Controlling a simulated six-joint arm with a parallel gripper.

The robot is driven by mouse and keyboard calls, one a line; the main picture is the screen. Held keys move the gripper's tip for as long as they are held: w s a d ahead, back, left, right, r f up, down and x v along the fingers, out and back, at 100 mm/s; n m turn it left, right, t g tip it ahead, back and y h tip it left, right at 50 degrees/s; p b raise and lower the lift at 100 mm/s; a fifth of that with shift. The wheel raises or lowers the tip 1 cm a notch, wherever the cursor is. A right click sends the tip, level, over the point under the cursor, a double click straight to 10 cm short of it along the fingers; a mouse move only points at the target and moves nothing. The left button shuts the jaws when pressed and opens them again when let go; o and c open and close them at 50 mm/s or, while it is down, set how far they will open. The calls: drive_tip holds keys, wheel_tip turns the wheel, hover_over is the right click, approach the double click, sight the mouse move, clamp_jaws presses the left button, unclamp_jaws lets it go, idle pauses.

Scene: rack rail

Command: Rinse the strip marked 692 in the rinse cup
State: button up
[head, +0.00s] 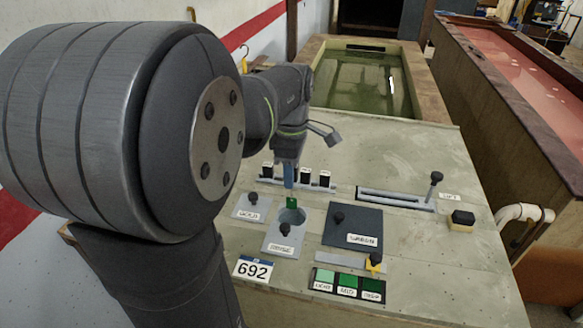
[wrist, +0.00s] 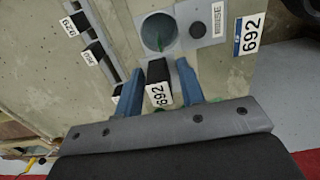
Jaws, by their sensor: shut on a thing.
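My gripper (head: 289,172) is shut on the black-topped strip labelled 692 (wrist: 158,93), which sits between the blue fingers (wrist: 160,88) in the wrist view. The strip's green lower end (head: 292,202) points down at the mouth of the grey rinse cup (head: 291,216). In the wrist view the green end overlaps the round opening of the rinse cup (wrist: 157,32). I cannot tell how deep it reaches, or whether it is below the rim. A card reading 692 (head: 254,270) lies in front of the cup.
A rack (head: 306,184) with several black-topped strips stands behind the cup. A dark plate with a knob (head: 355,225) is right of it. A lever slot (head: 395,197), a yellow-based button (head: 462,218) and a green colour chart (head: 347,285) share the bench. A liquid tank (head: 360,85) lies behind.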

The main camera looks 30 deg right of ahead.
sight(291, 203)
drive_tip(key=shift+f, duration=4.95)
drive_tip(key=shift+w+d, duration=0.1)
drive_tip(key=shift+w+d, duration=0.35)
drive_tip(key=shift+s+a, duration=0.1)
drive_tip(key=shift+s+a, duration=0.75)
drive_tip(key=shift+a, duration=0.05)
drive_tip(key=shift+w+d, duration=0.1)
drive_tip(key=shift+d, duration=0.05)
